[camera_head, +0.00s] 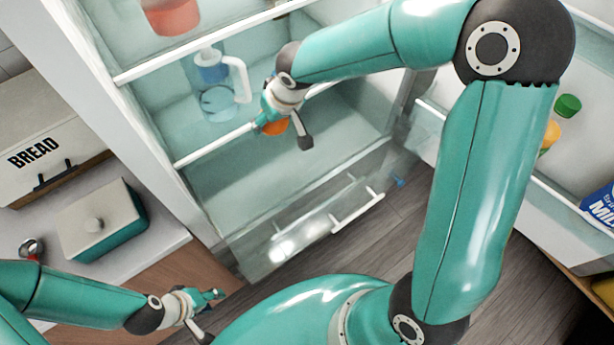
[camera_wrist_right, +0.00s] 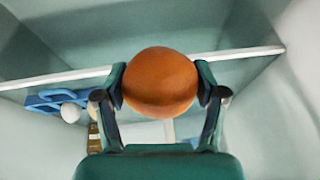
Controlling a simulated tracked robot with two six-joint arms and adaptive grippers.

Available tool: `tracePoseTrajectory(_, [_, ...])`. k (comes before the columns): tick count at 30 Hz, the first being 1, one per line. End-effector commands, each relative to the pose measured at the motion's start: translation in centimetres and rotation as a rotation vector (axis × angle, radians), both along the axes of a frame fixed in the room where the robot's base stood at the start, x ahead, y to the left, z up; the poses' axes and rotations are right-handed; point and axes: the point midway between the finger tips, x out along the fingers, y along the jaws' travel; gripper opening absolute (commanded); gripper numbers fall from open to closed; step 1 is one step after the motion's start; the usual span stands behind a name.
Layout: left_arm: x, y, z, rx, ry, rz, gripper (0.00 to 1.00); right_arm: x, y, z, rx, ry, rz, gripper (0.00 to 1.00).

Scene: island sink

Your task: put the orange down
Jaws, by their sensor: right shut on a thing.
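The orange (camera_wrist_right: 160,82) is a round fruit held between the two fingers of my right gripper (camera_wrist_right: 161,88), which is shut on it. In the head view the orange (camera_head: 275,127) shows partly, behind my right gripper (camera_head: 285,128), at the front of an open fridge (camera_head: 240,190), close to a shelf's white front edge. I cannot tell from this whether the orange touches the shelf. My left gripper (camera_head: 208,312) is low at the left, away from the fridge; it seems to hold nothing, with its fingers apart.
A clear jug with a blue band (camera_head: 217,98) stands on the fridge shelf left of my right gripper. A red container (camera_head: 172,14) is on a higher shelf. A bread box (camera_head: 45,140) and a teal box with a lid (camera_head: 102,222) stand on the left counter. The fridge door (camera_head: 560,180) is open.

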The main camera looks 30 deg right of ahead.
Motion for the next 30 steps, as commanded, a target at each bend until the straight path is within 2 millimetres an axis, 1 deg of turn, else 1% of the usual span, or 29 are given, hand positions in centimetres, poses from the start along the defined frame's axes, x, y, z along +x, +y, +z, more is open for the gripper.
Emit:
tracePoseTrajectory(10, [0.0,0.0,-0.1,0.0,0.0,0.0,0.4,0.0,-0.2,-0.1,0.0,-0.001,-0.001,0.28])
tracePoseTrajectory(14, [0.0,0.0,-1.0,0.0,0.0,0.0,0.4,0.0,-0.9,-0.6,0.001,-0.002,0.02,0.28])
tracePoseTrajectory(16, [0.0,0.0,-1.9,0.0,0.0,0.0,0.4,-0.1,-1.5,-1.1,0.0,-0.003,0.047,0.28])
tracePoseTrajectory(20, [0.0,0.0,-4.2,0.0,0.0,0.0,0.4,-0.5,-3.1,-2.4,0.0,-0.004,0.131,0.28])
tracePoseTrajectory(23, [0.0,0.0,-6.5,0.0,0.0,0.0,0.4,-1.0,-4.5,-3.6,0.002,-0.004,0.234,0.28])
tracePoseTrajectory(26, [0.0,0.0,-9.2,0.0,0.0,0.0,0.4,-1.9,-5.9,-4.7,0.001,-0.006,0.371,0.28])
tracePoseTrajectory(29, [0.0,0.0,-12.3,0.0,0.0,0.0,0.4,-3.1,-7.0,-5.7,0.0,-0.007,0.554,0.28])
tracePoseTrajectory(30, [0.0,0.0,-13.6,0.0,0.0,0.0,0.4,-3.6,-7.3,-6.1,0.0,-0.008,0.639,0.28])
